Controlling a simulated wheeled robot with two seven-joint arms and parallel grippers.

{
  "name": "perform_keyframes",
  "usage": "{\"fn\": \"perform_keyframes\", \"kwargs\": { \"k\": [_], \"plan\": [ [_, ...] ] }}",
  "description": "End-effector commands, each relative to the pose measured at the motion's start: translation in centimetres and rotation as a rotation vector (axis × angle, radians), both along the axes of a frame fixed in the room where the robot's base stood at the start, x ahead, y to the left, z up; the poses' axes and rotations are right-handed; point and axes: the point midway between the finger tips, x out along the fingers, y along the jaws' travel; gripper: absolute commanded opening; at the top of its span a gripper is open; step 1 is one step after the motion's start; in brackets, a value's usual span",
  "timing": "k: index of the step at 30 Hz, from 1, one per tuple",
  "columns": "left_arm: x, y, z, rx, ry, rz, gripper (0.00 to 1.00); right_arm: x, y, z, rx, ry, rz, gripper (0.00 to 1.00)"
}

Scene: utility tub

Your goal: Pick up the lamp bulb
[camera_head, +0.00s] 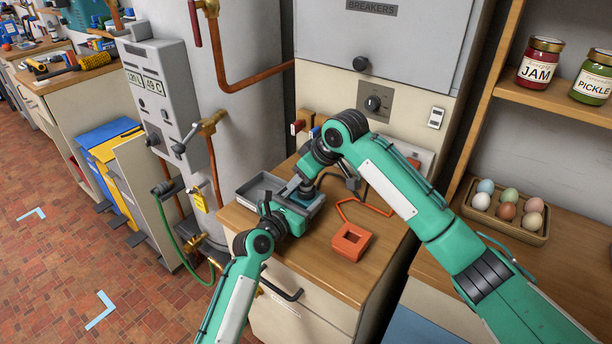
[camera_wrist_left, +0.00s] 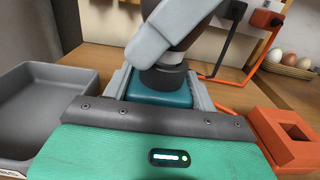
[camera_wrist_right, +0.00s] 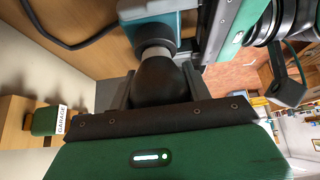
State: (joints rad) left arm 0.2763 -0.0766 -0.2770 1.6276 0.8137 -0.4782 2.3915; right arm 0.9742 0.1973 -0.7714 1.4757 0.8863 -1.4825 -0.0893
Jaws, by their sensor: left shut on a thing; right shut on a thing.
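The lamp bulb (camera_wrist_right: 160,80) is a dark, rounded body in the right wrist view, between the fingers of my right gripper (camera_head: 308,184). Its narrow metallic neck meets a black collar on a teal block (camera_wrist_right: 150,18); I cannot tell how far the neck is inside. My left gripper (camera_head: 294,207) is shut on that teal block, which shows in the left wrist view (camera_wrist_left: 160,92) with the black collar on top. My right gripper is shut on the bulb just above. In the head view the arms largely hide the bulb.
A grey tray (camera_head: 259,188) lies left of the grippers on the wooden counter. An orange block with a square hole (camera_head: 351,241) and an orange cable (camera_head: 362,205) lie to the right. An egg carton (camera_head: 506,212) stands farther right. The counter's front edge is close.

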Motion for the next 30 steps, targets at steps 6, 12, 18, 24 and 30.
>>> {"fn": "perform_keyframes", "kwargs": {
  "k": [6, 12, 18, 24, 30],
  "plan": [
    [0.0, 0.0, 0.0, 0.001, 0.001, 0.0, 0.22, 0.1, 0.0, 0.7, 0.002, -0.003, 0.0, 0.27],
    [0.0, 0.0, 0.0, 0.001, 0.001, 0.0, 0.22, 0.1, 0.0, 4.3, 0.001, -0.005, 0.0, 0.27],
    [0.0, 0.0, 0.0, 0.001, 0.001, 0.0, 0.22, 0.0, 0.0, 8.1, 0.002, -0.003, 0.0, 0.27],
    [0.0, 0.0, 0.0, 0.001, 0.001, 0.0, 0.22, 0.0, 0.0, 9.9, 0.0, -0.002, 0.0, 0.27],
    [0.0, 0.0, 0.0, 0.001, 0.001, 0.0, 0.22, 0.0, 0.0, 10.0, 0.0, 0.0, 0.0, 0.27]
  ]
}}
